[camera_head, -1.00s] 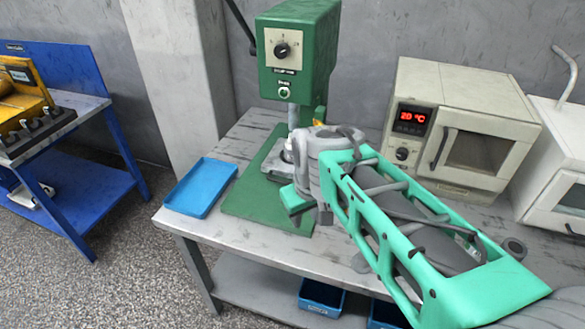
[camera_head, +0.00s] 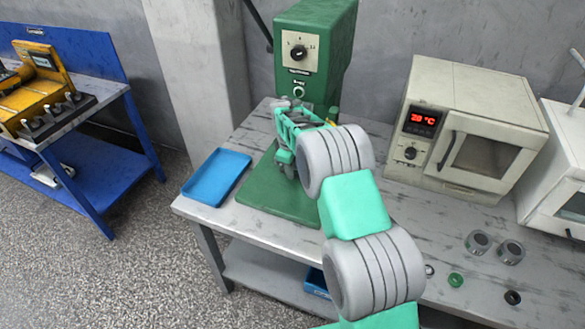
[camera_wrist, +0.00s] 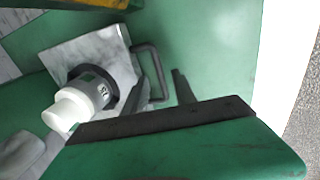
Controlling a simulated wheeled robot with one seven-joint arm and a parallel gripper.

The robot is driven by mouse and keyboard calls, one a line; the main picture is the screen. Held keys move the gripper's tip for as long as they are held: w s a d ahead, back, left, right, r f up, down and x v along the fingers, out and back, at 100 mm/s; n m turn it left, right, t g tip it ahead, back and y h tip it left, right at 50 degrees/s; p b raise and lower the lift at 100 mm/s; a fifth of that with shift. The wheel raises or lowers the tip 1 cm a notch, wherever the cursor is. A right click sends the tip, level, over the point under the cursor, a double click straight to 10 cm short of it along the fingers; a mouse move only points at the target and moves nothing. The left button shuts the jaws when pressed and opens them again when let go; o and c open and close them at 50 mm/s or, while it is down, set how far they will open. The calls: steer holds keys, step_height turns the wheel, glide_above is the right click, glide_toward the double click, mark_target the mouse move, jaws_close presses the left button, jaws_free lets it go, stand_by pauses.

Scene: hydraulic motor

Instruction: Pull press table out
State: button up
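The green press (camera_head: 312,50) stands at the back of the workbench, with its green base (camera_head: 275,205) in front. The press table shows in the wrist view as a grey metal plate (camera_wrist: 117,50) with a dark loop handle (camera_wrist: 148,46) on its right side. A white cylindrical part (camera_wrist: 72,105) with a dark ring appears over the plate. My gripper (camera_wrist: 167,72) is open at the handle, its dark fingers seeming to lie on either side of the outer bar; I cannot tell whether they touch it. In the head view my arm hides the press table.
A blue tray (camera_head: 217,177) lies left of the press base. A white oven (camera_head: 475,120) stands to the right. Small rings and cylinders (camera_head: 478,242) lie on the workbench (camera_head: 400,215) at front right. A blue bench (camera_head: 100,170) stands apart at left.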

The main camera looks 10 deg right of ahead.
steer(key=shift+w+f, duration=0.15)
steer(key=shift+f, duration=0.55)
steer(key=shift+d, duration=0.1)
steer(key=shift+c, duration=0.4)
steer(key=c, duration=0.6)
jaws_close()
steer(key=shift+r, duration=0.1)
